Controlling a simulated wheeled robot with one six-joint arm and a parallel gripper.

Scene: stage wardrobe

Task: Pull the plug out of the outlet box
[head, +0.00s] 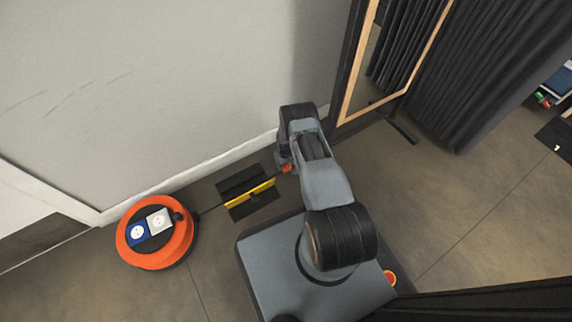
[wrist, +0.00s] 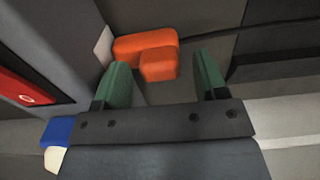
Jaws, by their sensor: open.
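The orange plug (wrist: 145,47) shows in the wrist view just beyond my fingertips, its nearer block between them in the picture. Its left end meets a pale plate on a grey body (wrist: 72,40), which appears to be the outlet box, with a red panel on its side. In the head view a small orange part of the plug (head: 287,168) shows beside my gripper; my arm hides the box there. My gripper (wrist: 160,62) has two green fingers spread apart, with nothing clamped. I cannot tell whether the fingers reach around the plug.
A dark cable runs from the plug across a black and yellow cable ramp (head: 249,192) to an orange reel (head: 127,248) with blue and white sockets. The wall is close behind. A wood-framed mirror (head: 350,95) and dark curtains (head: 470,75) stand right. Floor is clear in front of the reel.

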